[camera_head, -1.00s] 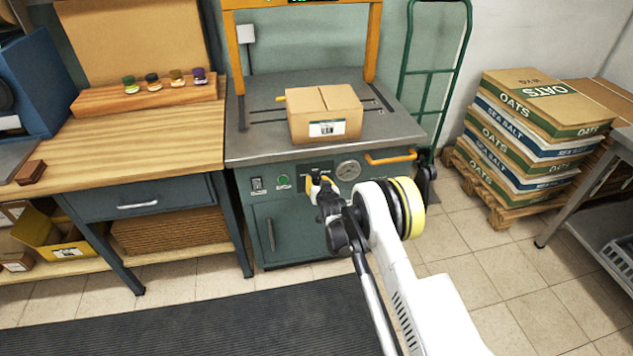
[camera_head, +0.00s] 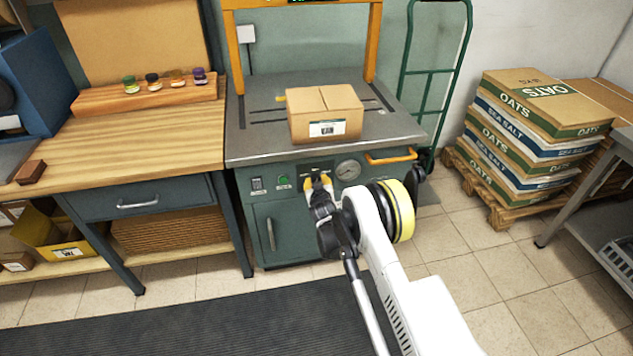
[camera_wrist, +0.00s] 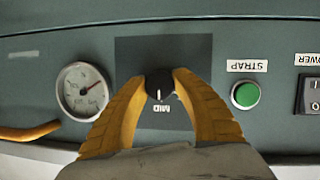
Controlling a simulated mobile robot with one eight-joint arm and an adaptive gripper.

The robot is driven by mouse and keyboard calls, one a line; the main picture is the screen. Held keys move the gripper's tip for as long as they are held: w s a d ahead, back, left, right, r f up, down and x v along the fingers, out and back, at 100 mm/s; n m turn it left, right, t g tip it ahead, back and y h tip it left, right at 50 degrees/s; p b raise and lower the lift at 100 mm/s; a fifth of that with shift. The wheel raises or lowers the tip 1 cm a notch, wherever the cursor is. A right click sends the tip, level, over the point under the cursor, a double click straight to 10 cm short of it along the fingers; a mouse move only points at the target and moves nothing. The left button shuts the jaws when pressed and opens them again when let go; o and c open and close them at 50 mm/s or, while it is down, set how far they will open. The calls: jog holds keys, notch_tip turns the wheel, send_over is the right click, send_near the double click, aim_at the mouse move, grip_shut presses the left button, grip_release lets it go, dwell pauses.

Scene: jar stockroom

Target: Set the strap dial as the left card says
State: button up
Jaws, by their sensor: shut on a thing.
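The strap dial (camera_wrist: 159,84) is a small black knob on a dark panel of the green strapping machine (camera_head: 290,225). In the wrist view, which shows the panel upside down, its white mark points down at the word MID. My gripper (camera_wrist: 160,80) is shut on the dial, with one yellow finger at each side. In the head view my gripper (camera_head: 318,181) is at the machine's front and hides the dial. I cannot make out a left card in either view.
A green STRAP button (camera_wrist: 245,95) and a black power switch (camera_wrist: 309,95) sit beside the dial. A round gauge (camera_wrist: 84,89) and an orange handle (camera_wrist: 30,132) are on its other side. A carton (camera_head: 326,112) stands on the machine top.

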jog(key=o, duration=0.9)
jog(key=v, duration=1.2)
jog(key=d+r+m+g+h, duration=0.1)
jog(key=d+r, duration=0.2)
jog(key=r, duration=0.4)
jog(key=d+r, duration=0.4)
jog(key=r, duration=0.2)
jog(key=s+d+r+m+g+h, duration=0.1)
jog(key=s+d+r, duration=0.3)
jog(key=s+r, duration=0.15)
jog(key=s+d+r+g, duration=0.1)
jog(key=s+d+r, duration=0.3)
jog(key=r, duration=0.3)
jog(key=s+d+r+m+g, duration=0.1)
jog(key=s+d+r, duration=0.2)
jog(key=s, duration=0.5)
jog(key=s+d+r+g, duration=0.1)
jog(key=s+d+r, duration=0.15)
jog(key=s, duration=0.45)
jog(key=s+d+f+m+g, duration=0.1)
jog(key=s+d+f, duration=0.1)
jog(key=s, duration=1.3)
jog(key=shift+d+f+g, duration=0.2)
jog(key=shift+d+g, duration=0.1)
jog(key=shift+d, duration=0.05)
